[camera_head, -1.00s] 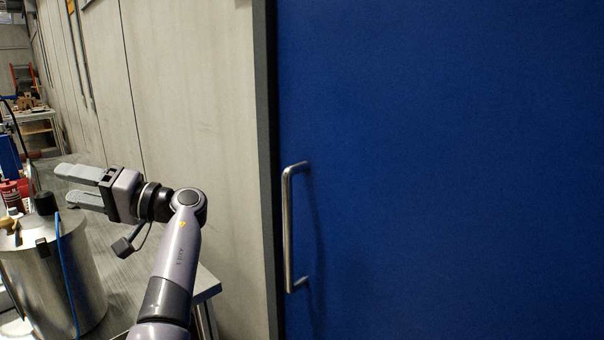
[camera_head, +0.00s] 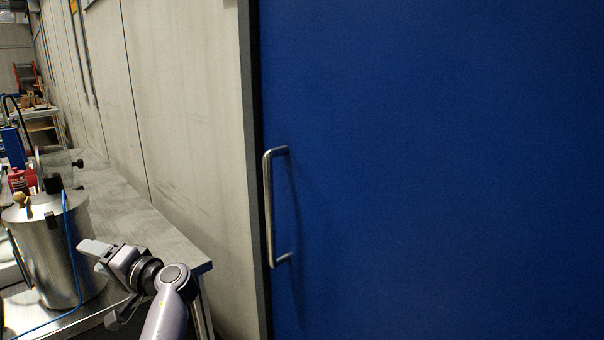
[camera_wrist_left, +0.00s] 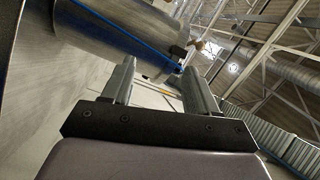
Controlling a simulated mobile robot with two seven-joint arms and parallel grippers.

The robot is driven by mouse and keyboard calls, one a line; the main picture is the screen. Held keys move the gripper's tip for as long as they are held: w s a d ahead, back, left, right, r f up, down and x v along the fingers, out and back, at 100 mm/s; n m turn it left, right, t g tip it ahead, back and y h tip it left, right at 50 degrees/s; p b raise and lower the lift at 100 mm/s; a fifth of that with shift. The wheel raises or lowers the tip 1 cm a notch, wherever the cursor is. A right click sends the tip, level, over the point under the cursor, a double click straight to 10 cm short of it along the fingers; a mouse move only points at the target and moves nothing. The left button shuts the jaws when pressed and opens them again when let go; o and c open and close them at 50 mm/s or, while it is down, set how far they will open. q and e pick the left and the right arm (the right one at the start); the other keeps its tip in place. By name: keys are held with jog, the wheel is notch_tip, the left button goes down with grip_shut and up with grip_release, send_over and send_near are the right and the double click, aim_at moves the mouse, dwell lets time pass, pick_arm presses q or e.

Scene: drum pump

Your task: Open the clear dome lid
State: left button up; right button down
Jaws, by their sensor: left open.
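A clear, see-through piece (camera_head: 62,160) with a black knob (camera_head: 78,163) stands behind the top of a metal drum at the left of the head view. It looks like the clear dome lid, but its full shape and whether it is shut are hard to tell. My left gripper (camera_head: 98,275) is open and empty, in front of the drum and to its right, lower than the lid. In the left wrist view its two fingers (camera_wrist_left: 158,72) stand apart with nothing held between them. My right gripper is not in view.
The metal drum (camera_head: 40,245) carries a blue hose (camera_head: 68,240) and a brass-coloured fitting (camera_head: 21,199). A red container (camera_head: 20,181) stands behind it. A blue door with a handle (camera_head: 269,210) fills the right.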

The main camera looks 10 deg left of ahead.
pick_arm(q)
jog(key=s+d+f+m+t+h+b, duration=0.1)
jog(key=s+d+f+m+t+h, duration=0.15)
jog(key=f, duration=0.65)
jog(key=s+d+f+m+t+h, duration=0.1)
jog(key=s+d+f+t+h, duration=0.2)
jog(key=f, duration=0.5)
jog(key=s+d+f+m+t+h+b, duration=0.1)
jog(key=s+d+f+m+h, duration=0.15)
jog(key=f+h, duration=0.45)
jog(key=s+d+f+n+h, duration=0.1)
jog(key=s+d+f+h, duration=0.2)
jog(key=s+d, duration=0.5)
jog(key=s+d+f+n+h+b, duration=0.1)
jog(key=s+d+f+h, duration=0.3)
jog(key=s+d+f, duration=0.2)
jog(key=s+d, duration=0.2)
jog(key=shift+s+f, duration=0.2)
jog(key=shift+s, duration=0.15)
jog(key=shift+s+d+r+t, duration=0.1)
jog(key=shift+s+d+t, duration=0.2)
jog(key=shift+d+t, duration=0.05)
jog(key=c, duration=0.4)
jog(key=shift+s+d+h, duration=0.1)
jog(key=shift+h, duration=0.15)
grip_shut()
jog(key=shift+s, duration=0.1)
